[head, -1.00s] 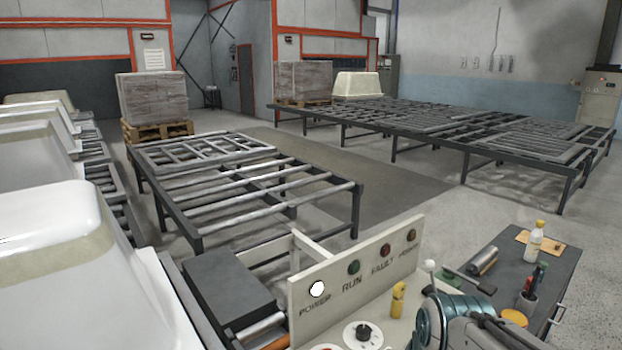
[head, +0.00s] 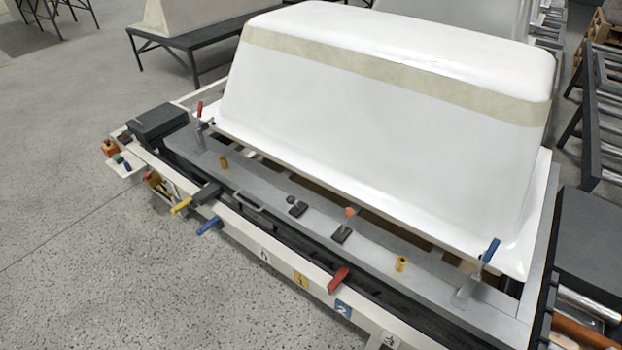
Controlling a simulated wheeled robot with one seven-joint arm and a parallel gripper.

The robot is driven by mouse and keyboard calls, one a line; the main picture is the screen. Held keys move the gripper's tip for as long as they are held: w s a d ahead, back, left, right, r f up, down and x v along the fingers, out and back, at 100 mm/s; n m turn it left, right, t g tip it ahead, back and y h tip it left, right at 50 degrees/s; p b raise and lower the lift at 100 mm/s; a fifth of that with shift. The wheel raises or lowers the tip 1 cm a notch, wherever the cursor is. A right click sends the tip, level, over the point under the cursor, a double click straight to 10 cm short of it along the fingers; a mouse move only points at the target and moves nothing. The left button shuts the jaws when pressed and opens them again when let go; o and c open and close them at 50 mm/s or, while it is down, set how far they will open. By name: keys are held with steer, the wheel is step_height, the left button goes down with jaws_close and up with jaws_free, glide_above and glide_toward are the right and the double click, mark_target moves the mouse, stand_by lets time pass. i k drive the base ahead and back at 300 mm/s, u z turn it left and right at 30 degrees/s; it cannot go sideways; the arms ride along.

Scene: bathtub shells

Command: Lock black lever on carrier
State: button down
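The carrier (head: 262,205) is a long grey frame under a white bathtub shell (head: 380,110). A black lever-like piece (head: 207,192) sticks out at the carrier's near side, left of the middle, close to a yellow handle (head: 181,205) and a blue handle (head: 209,226). Two small dark pieces, one (head: 298,208) with a black knob and one (head: 341,235) by an orange knob, sit on the carrier's top; I cannot tell which dark piece is the black lever or whether any is locked. My gripper is not in view.
A red-handled clamp (head: 199,125) stands at the carrier's left corner and a blue-handled clamp (head: 480,265) at the right. A red handle (head: 338,280) juts from the pale front rail (head: 245,230). A dark box (head: 157,121) sits at the left end. The speckled floor in front is clear.

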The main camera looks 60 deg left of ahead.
mark_target(290, 200)
steer(key=u, duration=2.6)
steer(key=k, duration=0.6)
steer(key=z, duration=0.2)
steer(key=i, duration=1.1)
steer(key=u, duration=0.35)
